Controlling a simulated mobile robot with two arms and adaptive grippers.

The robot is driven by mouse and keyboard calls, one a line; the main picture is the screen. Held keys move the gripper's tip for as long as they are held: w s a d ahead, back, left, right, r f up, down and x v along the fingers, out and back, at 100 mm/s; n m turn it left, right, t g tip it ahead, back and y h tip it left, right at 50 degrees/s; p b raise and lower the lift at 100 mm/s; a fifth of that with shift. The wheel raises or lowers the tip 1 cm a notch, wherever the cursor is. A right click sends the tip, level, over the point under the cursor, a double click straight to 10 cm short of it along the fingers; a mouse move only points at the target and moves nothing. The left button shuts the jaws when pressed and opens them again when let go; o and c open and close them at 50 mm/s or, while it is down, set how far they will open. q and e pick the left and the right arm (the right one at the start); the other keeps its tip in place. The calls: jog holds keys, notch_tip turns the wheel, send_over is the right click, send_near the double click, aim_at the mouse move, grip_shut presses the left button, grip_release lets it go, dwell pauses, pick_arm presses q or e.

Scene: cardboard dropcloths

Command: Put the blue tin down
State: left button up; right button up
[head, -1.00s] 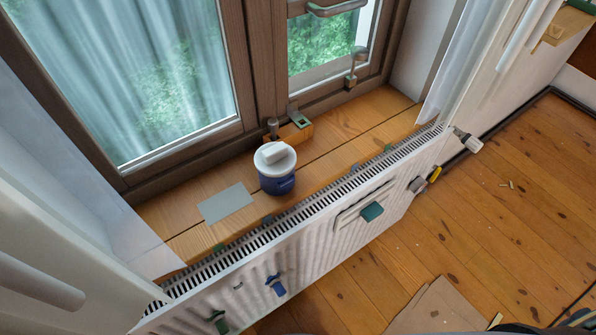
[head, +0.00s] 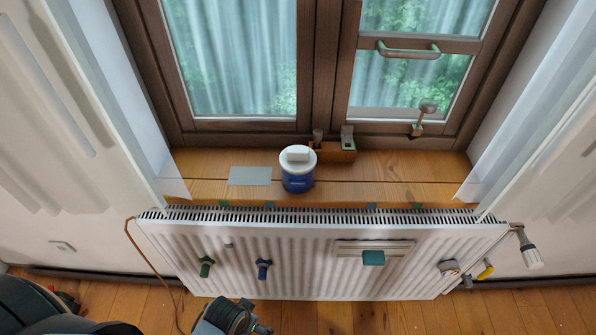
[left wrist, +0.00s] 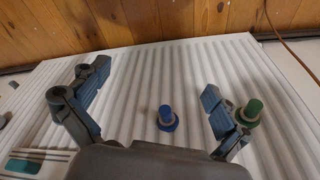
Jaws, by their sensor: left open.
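The blue tin (head: 298,180) stands upright on the wooden windowsill. It has a white lid with a small white block-like piece on top. A flat grey rectangle (head: 250,176) lies on the sill just left of it. No gripper touches the tin. My left gripper (left wrist: 155,85) is open and empty in the left wrist view, over the ribbed radiator front. A blue knob-like piece shows between its fingers and a green one beside the finger at right. In the head view my left arm comes in at the bottom left, below the sill. My right gripper is in no view.
The white radiator (head: 320,290) runs below the sill, with a blue knob (head: 263,268), a green knob (head: 206,266) and a teal piece (head: 373,258) on its front. The sill to the right is mostly bare.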

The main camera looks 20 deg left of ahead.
pick_arm(q)
notch_tip(320, 180, up, 16)
jog(key=w+d+t, duration=0.1)
jog(key=w+t, duration=0.1)
jog(key=w, duration=0.1)
jog(key=n+t+p, duration=0.1)
jog(key=n+t, duration=0.1)
jog(key=t, duration=1.1)
send_near(298, 162)
jog(key=w, duration=0.2)
jog(key=w+f, duration=0.1)
jog(key=w, duration=0.1)
jog(key=w+a+f, duration=0.1)
jog(key=w, duration=0.1)
jog(key=shift+p, duration=0.4)
jog(key=shift+w+d+p, duration=0.2)
jog(key=shift+w, duration=1.1)
jog(key=shift+w+d+p, duration=0.15)
jog(key=shift+w+p, duration=0.05)
jog(key=shift+w, duration=1.15)
jog(key=c, duration=1.9)
